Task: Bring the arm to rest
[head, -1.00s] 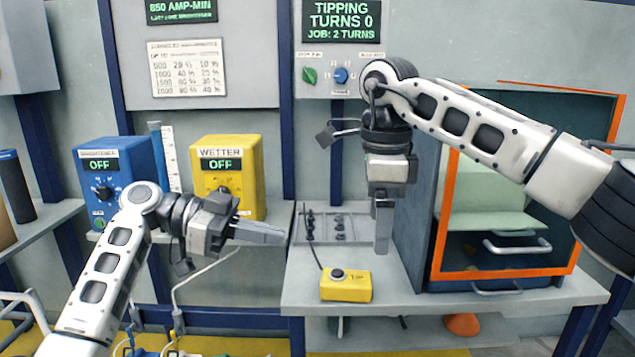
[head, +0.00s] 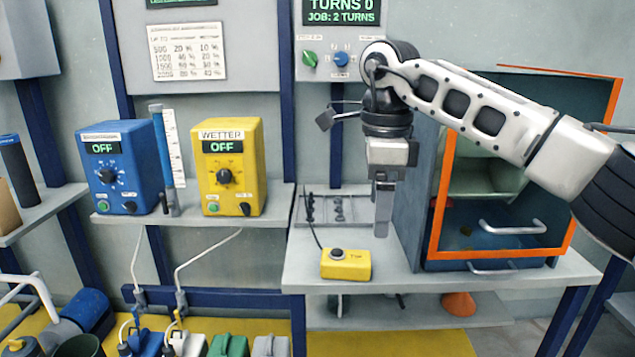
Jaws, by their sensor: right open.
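My right gripper (head: 382,207) hangs down, empty, above the pale bench (head: 410,283) and behind the small yellow push-button box (head: 346,264). Its fingers point down and appear clear of the bench surface. My right arm reaches in from the right edge, in front of the orange-framed cabinet (head: 440,200). My left arm and left gripper do not show.
A blue dosing box (head: 121,168) and a yellow WETTER box (head: 228,166), both reading OFF, stand on the left shelf (head: 190,217). A small rack of dark parts (head: 335,208) lies on the bench. Several coloured jugs (head: 228,344) stand low in front.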

